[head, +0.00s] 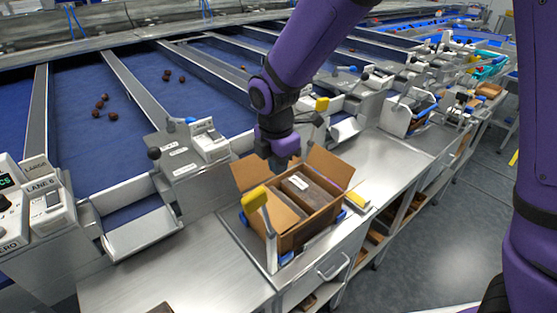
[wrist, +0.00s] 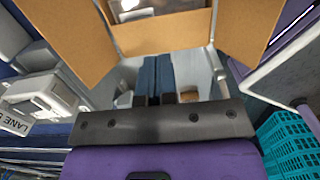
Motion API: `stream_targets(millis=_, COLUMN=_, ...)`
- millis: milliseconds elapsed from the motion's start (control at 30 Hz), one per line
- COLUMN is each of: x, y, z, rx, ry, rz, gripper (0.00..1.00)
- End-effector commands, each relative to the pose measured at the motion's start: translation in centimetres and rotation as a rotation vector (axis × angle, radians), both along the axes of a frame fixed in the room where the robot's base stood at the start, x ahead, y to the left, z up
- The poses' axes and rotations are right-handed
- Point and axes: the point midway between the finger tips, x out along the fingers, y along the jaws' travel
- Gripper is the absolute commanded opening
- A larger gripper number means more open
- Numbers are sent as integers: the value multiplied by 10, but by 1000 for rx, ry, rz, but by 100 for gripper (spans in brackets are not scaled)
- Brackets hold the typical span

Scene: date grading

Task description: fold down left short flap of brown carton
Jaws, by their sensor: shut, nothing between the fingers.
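The brown carton (head: 309,231) stands open on the steel bench in the head view, with a dark packed item and a white label showing inside. One flap (head: 249,172) stands up at its back left and another (head: 329,167) at its back right. A brown panel (head: 283,209) slants along its left side; I cannot tell how far it is folded. My gripper (head: 284,163) is shut and empty, over the carton's back edge between the raised flaps. In the wrist view, the shut fingers (wrist: 158,75) point below the carton wall (wrist: 160,33), with flaps spread left and right.
A yellow-topped lever (head: 255,199) stands at the carton's front left. A label printer-like unit (head: 210,142) and a metal tray (head: 135,230) lie to the left. A yellow block (head: 356,199) sits right of the carton. A teal crate (wrist: 290,145) shows in the wrist view.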

Motion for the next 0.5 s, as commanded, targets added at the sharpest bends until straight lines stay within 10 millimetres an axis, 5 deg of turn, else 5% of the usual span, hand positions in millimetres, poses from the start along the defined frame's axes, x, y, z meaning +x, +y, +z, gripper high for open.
stream_targets(millis=500, x=2, y=-5, z=-88, rx=-1, ry=2, rz=1, gripper=0)
